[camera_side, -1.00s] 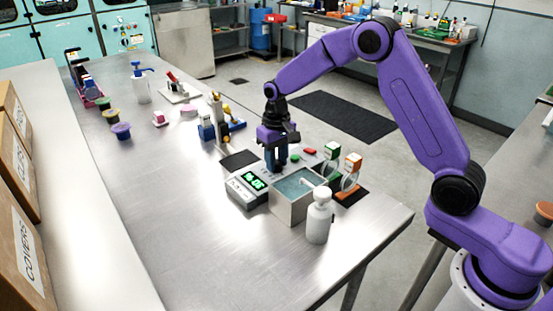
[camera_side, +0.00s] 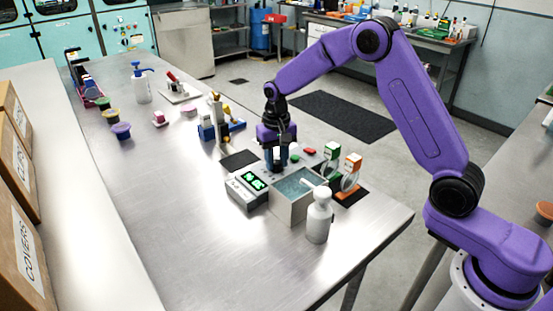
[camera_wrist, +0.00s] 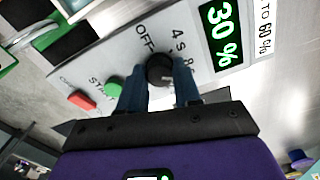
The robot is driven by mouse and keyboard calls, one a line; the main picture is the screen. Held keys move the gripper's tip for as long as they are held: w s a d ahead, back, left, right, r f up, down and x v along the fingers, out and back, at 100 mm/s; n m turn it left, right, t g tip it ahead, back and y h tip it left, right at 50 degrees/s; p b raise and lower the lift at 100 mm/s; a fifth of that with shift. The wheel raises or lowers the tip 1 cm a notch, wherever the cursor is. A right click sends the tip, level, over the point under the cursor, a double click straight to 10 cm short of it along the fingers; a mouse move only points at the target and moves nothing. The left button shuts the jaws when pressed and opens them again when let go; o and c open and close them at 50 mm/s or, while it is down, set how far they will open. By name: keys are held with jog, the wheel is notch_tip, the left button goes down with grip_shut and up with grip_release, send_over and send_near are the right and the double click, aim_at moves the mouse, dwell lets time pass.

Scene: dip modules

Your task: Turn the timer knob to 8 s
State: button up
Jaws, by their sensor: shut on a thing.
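The timer knob (camera_wrist: 160,68) is a round black knob on the grey control panel, seen in the wrist view. The printed marks OFF, 4 s and a partly cut-off 8 stand around it. A small light mark shows on its lower right, but I cannot tell surely which label it points to. My gripper (camera_wrist: 160,88) has its blue fingers on either side of the knob, shut on it. In the side view my gripper (camera_side: 276,160) points down behind the display unit, and its fingers hide the knob.
A green display (camera_wrist: 221,33) reads 30 %. A green button (camera_wrist: 114,90) and a red button (camera_wrist: 82,99) sit close to the fingers. In the side view a liquid-filled bath (camera_side: 293,205) and a white bottle (camera_side: 319,216) stand nearby. The table's left part has free room.

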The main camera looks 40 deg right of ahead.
aim_at(277, 162)
jog(key=o, duration=1.1)
jog(key=shift+c, duration=0.2)
jog(key=shift+r, duration=0.1)
notch_tip(277, 162, up, 17)
jog(key=shift+r, duration=0.2)
jog(key=s+a+f+n, duration=0.2)
jog(key=s+n, duration=0.3)
jog(key=s, duration=0.8)
jog(key=s+a+f+n, duration=0.25)
jog(key=s+n, duration=0.35)
jog(key=s, duration=0.7)
jog(key=s+d+f+n, duration=0.2)
jog(key=s+d, duration=0.1)
jog(key=s, duration=0.3)
jog(key=s+d+f+n, duration=0.2)
jog(key=s+d, duration=0.1)
jog(key=s, duration=0.3)
jog(key=shift+s+d+f+n, duration=0.15)
jog(key=shift+s+d+n, duration=0.15)
jog(key=shift+s+d, duration=0.05)
